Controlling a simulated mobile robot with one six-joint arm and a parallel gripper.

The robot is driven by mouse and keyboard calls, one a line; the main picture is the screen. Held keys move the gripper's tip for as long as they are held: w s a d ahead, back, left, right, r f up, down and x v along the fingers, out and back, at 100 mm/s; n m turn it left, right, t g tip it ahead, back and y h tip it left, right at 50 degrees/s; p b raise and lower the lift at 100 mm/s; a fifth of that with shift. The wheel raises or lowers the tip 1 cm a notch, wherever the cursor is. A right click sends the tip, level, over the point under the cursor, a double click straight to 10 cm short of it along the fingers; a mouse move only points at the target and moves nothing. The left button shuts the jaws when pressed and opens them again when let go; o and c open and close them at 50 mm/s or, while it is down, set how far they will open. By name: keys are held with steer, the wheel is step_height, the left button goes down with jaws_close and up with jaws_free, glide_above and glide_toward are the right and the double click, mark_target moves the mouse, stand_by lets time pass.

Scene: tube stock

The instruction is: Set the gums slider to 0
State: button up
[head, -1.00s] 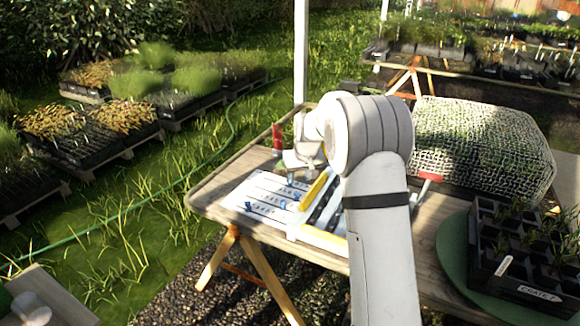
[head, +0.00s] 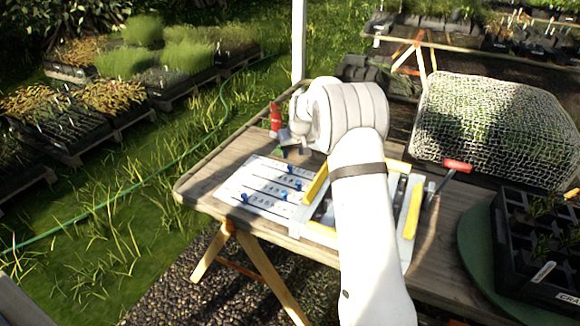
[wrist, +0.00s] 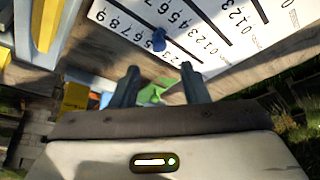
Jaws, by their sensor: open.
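The white slider board (head: 235,190) lies on the wooden table, left of my arm, with several blue knobs on its numbered slots. I cannot read which slot is gums. In the wrist view, the board (wrist: 205,45) fills the upper middle with rows of digits. One blue knob (wrist: 158,40) sits on a slot there, just beyond my fingertips. My gripper (wrist: 158,70) is open, with nothing seen between its two dark fingers. In the head view, my gripper is near the far edge of the board, partly hidden by my wrist.
A yellow-and-grey frame (head: 410,210) lies right of the board, partly behind my arm. A red-handled tool (head: 457,166) is beside it. A red object (head: 275,118) stands at the table's far left edge. A mesh-covered tray (head: 490,125) and a black seedling crate (head: 540,285) occupy the right.

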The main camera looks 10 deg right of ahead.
mark_target(290, 165)
steer(key=x, duration=0.8)
jaws_close()
stand_by(0.4)
